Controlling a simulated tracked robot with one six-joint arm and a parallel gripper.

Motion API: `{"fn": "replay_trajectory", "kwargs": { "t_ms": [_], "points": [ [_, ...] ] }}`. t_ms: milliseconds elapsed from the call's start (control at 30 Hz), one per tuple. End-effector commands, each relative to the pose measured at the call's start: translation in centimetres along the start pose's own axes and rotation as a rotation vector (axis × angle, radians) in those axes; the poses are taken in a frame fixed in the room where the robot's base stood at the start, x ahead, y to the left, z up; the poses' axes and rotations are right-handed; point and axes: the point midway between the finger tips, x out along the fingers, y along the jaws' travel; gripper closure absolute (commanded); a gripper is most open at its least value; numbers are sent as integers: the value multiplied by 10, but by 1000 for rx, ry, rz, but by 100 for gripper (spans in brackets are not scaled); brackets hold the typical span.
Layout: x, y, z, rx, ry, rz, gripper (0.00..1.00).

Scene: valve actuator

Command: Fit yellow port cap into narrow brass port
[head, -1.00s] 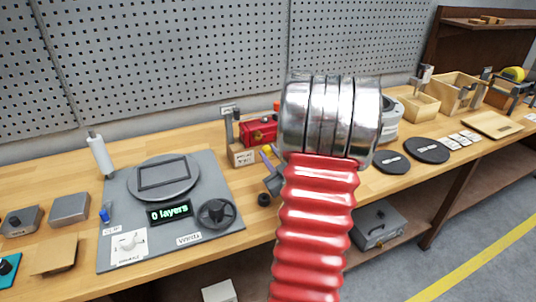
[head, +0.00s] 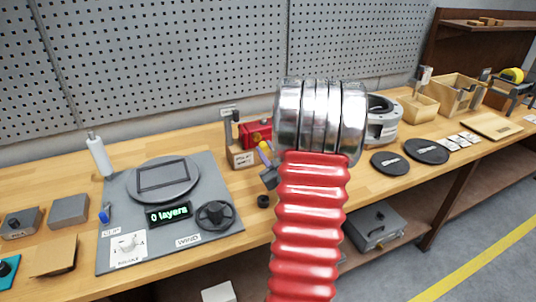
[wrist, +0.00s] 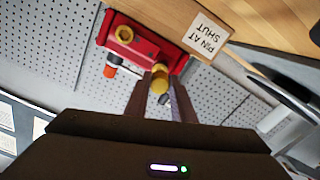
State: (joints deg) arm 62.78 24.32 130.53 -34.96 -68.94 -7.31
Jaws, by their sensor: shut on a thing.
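The red valve actuator (head: 254,134) stands at the back of the bench in the head view, and its red body (wrist: 143,48) fills the upper middle of the wrist view. A wide brass ring port (wrist: 124,34) shows on its face. A smaller brass ring, likely the narrow brass port (wrist: 160,68), lies just beyond my fingertips. My gripper (wrist: 161,92) is shut on the yellow port cap (wrist: 161,84). The cap nearly lines up with the smaller ring in the wrist view; whether they touch is unclear. My gripper (head: 269,177) is partly hidden behind my arm in the head view.
A "PIN AT SHUT" label (wrist: 208,34) sits beside the actuator. An orange-red part (wrist: 110,70) projects on its other side. A small black ring (head: 263,201) lies on the bench below my gripper. A grey winding mat (head: 120,255) lies left; a metal flanged housing (head: 383,120) stands right.

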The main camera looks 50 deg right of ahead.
Motion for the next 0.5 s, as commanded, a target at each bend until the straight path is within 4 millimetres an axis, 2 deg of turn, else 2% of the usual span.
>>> {"fn": "replay_trajectory", "kwargs": {
  "t_ms": [200, 500],
  "points": [
    [13, -1, 0, 0, 0, -2, 98],
    [17, -1, 0, 0, 0, -2, 98]
  ]
}}
